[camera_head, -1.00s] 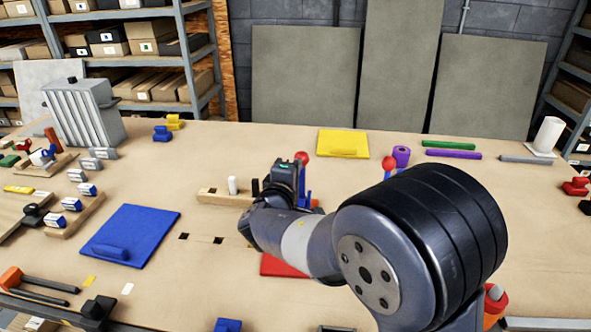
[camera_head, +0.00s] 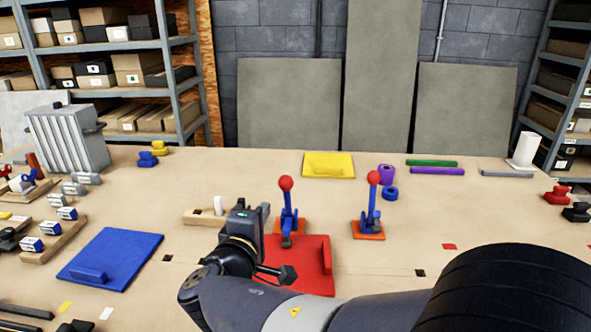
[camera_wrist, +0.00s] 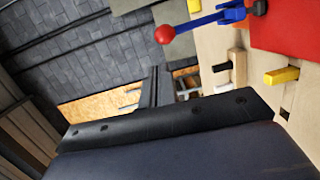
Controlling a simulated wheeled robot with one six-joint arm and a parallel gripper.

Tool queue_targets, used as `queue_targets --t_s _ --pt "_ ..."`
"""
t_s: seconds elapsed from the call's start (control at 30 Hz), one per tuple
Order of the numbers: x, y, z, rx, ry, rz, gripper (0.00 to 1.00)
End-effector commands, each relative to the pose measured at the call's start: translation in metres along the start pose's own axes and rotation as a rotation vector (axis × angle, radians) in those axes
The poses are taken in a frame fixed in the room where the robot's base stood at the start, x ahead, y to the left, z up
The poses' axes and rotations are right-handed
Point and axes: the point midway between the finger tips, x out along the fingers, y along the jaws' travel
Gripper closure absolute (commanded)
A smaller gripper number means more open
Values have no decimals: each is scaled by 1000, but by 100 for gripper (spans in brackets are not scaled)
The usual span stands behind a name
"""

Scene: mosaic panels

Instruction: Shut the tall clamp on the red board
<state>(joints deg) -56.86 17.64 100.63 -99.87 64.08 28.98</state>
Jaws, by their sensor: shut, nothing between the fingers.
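The red board (camera_head: 310,285) lies on the bench, partly covered by my arm. At its far edge stands a blue clamp (camera_head: 288,218) with a red ball on its upright handle; a dark-tipped arm hangs over the board. A similar blue clamp (camera_head: 371,212) stands on an orange base (camera_head: 369,232) to the right, apart from the board. My gripper (camera_head: 252,208) is shut and empty, left of the first clamp and apart from it. The wrist view shows a red ball (camera_wrist: 165,34) on a blue lever (camera_wrist: 205,20) and the board (camera_wrist: 287,25) at upper right.
A wooden block (camera_head: 196,217) with a white peg lies left of my gripper. A blue board (camera_head: 125,262) lies at left, a yellow board (camera_head: 328,165) at the back.

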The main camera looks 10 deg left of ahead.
Motion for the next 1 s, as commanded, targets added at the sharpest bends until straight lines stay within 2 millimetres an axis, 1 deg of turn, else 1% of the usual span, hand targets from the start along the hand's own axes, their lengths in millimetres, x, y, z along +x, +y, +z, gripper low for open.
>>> queue_targets --t_s 0.23,0.37,0.47,0.7,0.8,0.9,1.0 --pt "1 0 0 0 0 0 100" --pt "9 1 0 -2 -2 1 100" --pt "23 2 1 -2 -4 0 100" --pt "67 4 1 -2 -4 0 100" --pt "82 3 1 -1 -3 0 100" --pt "92 3 0 -1 -1 0 100" --pt "98 2 0 -1 -1 0 100"
